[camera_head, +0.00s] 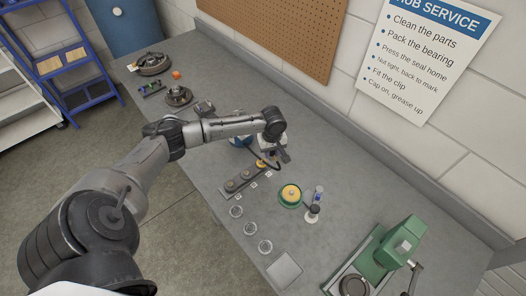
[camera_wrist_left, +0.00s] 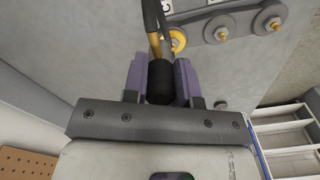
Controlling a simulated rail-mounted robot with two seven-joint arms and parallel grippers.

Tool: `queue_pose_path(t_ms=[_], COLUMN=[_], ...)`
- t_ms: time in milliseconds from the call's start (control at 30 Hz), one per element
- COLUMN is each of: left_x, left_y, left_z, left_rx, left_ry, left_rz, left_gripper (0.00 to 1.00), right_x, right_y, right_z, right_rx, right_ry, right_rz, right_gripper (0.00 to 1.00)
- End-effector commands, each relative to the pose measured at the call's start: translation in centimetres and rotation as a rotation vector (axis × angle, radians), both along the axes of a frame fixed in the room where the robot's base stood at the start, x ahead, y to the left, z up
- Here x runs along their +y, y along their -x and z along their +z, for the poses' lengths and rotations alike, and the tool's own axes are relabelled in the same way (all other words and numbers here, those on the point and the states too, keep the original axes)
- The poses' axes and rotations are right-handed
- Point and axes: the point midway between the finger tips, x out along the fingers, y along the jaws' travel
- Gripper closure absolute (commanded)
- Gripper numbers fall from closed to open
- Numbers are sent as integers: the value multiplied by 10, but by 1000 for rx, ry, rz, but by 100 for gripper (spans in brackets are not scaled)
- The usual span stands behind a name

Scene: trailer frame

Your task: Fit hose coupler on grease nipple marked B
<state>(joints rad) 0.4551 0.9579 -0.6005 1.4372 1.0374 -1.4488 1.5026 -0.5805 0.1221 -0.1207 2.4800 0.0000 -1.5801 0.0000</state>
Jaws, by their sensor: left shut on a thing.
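My left gripper (camera_head: 276,156) is over the far end of a grey strip (camera_head: 238,191) on the bench. In the left wrist view its purple fingers (camera_wrist_left: 160,80) are shut on a black grip (camera_wrist_left: 160,85) with a brass tube (camera_wrist_left: 155,46) and a dark hose. This looks like the hose coupler. The strip carries round fittings with brass nipples; a yellow one (camera_wrist_left: 179,41) is beside the brass tube, and grey ones (camera_wrist_left: 222,33) (camera_wrist_left: 273,24) stand farther along. I cannot tell whether the tube touches the yellow fitting. My right gripper is out of view.
A green dish with a yellow top (camera_head: 290,194) and a small bottle (camera_head: 318,193) stand right of the strip. Several clear rings (camera_head: 250,228) lie in front. A green press (camera_head: 391,249) stands at the right. Hub parts (camera_head: 153,64) lie at the back left.

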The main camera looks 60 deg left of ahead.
Motion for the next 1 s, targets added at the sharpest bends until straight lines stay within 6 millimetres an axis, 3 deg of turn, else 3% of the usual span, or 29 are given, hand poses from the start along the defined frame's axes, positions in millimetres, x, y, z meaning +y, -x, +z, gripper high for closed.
queue_pose_path(t_ms=[200,400,1000], left_x=[-37,-57,-66], left_y=[-15,-22,-25], left_z=[24,37,57], left_rx=[-3,-2,1], left_ry=[2,1,0], left_rz=[-2,0,1], left_gripper=[100,100,100], right_x=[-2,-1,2], right_y=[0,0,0], right_z=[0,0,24], right_rx=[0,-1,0], right_ry=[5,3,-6], right_rz=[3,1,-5], right_gripper=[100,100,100])
